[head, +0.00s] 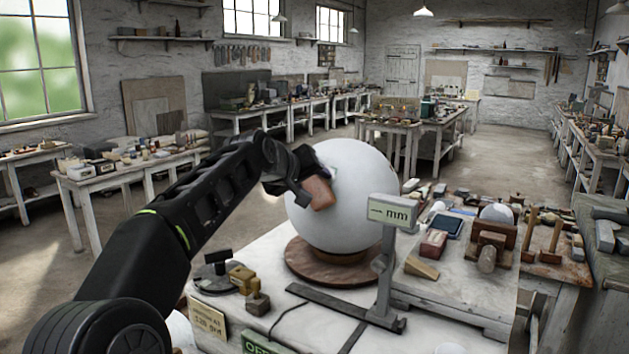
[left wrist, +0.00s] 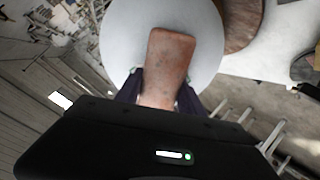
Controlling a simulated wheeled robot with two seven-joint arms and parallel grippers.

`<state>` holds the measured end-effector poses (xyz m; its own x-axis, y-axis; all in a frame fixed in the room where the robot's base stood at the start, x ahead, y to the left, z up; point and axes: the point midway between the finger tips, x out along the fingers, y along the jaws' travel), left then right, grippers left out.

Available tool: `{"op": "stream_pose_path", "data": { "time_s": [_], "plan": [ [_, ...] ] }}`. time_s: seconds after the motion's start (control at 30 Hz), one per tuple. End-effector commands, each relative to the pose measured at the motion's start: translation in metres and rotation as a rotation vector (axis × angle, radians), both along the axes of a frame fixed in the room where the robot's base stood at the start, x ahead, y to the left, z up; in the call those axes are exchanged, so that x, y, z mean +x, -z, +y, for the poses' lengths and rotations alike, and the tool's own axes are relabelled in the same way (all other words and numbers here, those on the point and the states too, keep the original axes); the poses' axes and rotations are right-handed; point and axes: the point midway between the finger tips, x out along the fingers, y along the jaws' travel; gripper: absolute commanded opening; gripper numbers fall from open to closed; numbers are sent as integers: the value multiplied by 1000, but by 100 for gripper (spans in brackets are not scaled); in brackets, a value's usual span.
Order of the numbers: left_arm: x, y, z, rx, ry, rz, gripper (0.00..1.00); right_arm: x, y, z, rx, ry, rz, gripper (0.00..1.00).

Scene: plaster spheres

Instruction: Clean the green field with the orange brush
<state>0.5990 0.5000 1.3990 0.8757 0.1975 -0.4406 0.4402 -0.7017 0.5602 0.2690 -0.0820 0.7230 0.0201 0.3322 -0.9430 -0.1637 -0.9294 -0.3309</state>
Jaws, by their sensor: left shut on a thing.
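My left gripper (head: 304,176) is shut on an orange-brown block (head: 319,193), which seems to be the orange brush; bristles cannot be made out. The block also shows in the left wrist view (left wrist: 172,58), sticking out between the two dark fingers. A large white plaster sphere (head: 352,212) rests on a round brown turntable (head: 318,270). The block lies in front of the sphere's upper left side; I cannot tell whether it touches. The sphere (left wrist: 125,38) also lies behind the block in the left wrist view. I see no green field on its visible surface. My right gripper is not in view.
A grey post with an "mm" display (head: 392,211) stands close to the sphere's right. A cluttered raised board (head: 455,290) fills the right.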

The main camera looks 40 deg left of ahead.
Motion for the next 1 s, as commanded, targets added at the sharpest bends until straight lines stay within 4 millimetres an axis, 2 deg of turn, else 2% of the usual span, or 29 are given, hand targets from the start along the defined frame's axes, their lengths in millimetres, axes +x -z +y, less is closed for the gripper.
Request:
{"op": "stream_pose_path", "data": {
  "time_s": [0.37,0.7,1.0],
  "plan": [
    [1,-3,3,0,-1,-1,0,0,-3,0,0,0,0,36],
    [-13,8,-12,0,1,-1,0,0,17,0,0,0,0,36],
    [-16,6,-15,0,0,-1,0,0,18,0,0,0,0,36]
  ]
}}
